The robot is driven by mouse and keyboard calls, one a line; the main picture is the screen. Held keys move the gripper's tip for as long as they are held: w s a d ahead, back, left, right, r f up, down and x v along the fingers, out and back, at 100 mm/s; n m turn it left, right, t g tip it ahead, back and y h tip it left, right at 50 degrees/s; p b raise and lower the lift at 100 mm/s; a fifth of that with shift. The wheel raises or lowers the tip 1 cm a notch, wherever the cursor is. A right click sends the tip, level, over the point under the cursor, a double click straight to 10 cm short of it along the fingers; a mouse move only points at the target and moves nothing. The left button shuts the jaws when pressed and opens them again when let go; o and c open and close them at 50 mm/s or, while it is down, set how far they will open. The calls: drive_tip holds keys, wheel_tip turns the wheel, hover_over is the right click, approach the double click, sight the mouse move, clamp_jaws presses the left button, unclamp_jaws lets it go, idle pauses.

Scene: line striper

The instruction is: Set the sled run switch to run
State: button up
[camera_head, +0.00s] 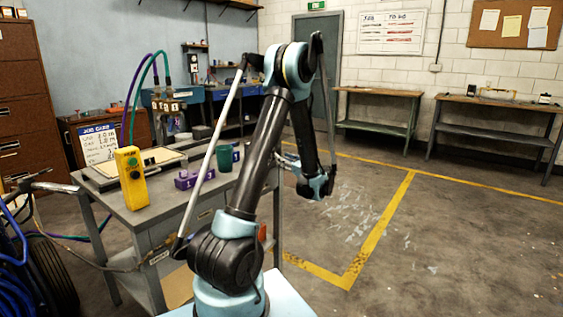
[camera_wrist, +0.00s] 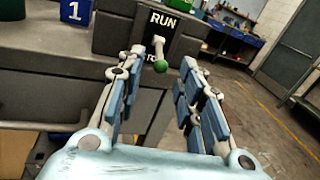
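The sled run switch shows in the wrist view as a dark plate (camera_wrist: 178,22) on the front of a grey cabinet, with RUN lettered at the top and partly covered lettering below. Its pale lever (camera_wrist: 156,46) ends in a green ball (camera_wrist: 160,66) and hangs down, away from the word RUN. My gripper (camera_wrist: 163,58) is open, with one finger left of the lever and one right of it. The ball appears between the fingertips; I cannot tell whether either finger touches it. In the head view my gripper (camera_head: 318,185) is beside the cart, and I cannot make out the switch.
Hoses and a wheel are at left. Open floor with yellow lines (camera_head: 385,225) lies to the right.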

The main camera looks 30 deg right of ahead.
drive_tip(key=shift+w+a, duration=0.15)
drive_tip(key=shift+w, duration=0.9)
clamp_jaws()
